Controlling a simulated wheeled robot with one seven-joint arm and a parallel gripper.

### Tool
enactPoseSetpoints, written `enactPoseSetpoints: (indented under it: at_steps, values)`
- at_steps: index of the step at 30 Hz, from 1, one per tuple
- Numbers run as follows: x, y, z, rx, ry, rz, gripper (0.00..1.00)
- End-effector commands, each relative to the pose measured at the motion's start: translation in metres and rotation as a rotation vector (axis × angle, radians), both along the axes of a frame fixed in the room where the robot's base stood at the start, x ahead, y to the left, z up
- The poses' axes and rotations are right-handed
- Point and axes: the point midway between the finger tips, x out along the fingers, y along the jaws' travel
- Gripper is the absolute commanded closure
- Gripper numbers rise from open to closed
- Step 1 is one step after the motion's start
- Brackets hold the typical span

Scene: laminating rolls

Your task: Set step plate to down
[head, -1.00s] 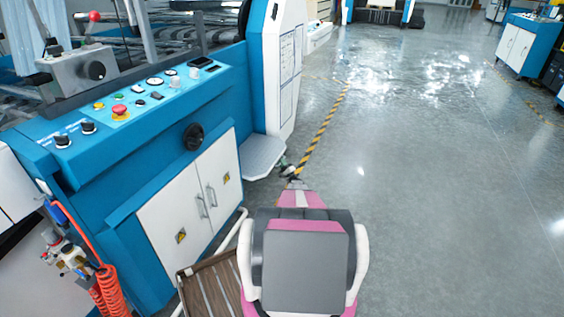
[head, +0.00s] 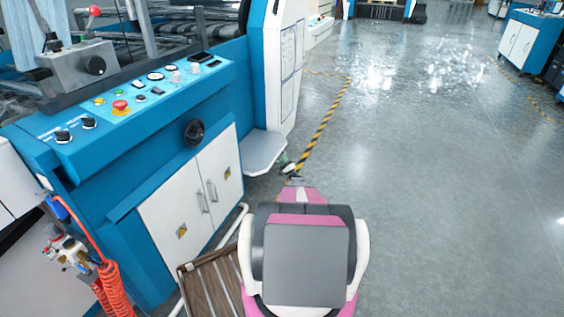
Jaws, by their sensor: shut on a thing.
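The step plate (head: 262,154) is a light grey plate on the side of the blue machine, low down beside the white end panel. It sticks out roughly level, with a slight tilt. My gripper (head: 289,167) is at the plate's right edge, small and partly hidden behind my pink and white arm. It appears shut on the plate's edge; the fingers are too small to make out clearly.
The blue machine (head: 100,200) with its control panel (head: 130,95) and white cabinet doors (head: 195,195) fills the left. A slatted wooden platform (head: 212,285) with a white rail lies at the lower left. The grey floor (head: 450,200) at the right is clear, with yellow-black tape (head: 328,120).

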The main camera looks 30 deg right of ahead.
Motion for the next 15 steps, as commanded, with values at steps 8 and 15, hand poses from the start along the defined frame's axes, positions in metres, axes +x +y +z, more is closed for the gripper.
enactPoseSetpoints:
  at_steps: [8, 15]
  values:
    - [0.0004, 0.0019, -0.0088, 0.001, 0.018, 0.002, 0.77]
    - [-0.0049, 0.0011, -0.0115, 0.001, 0.018, 0.002, 0.77]
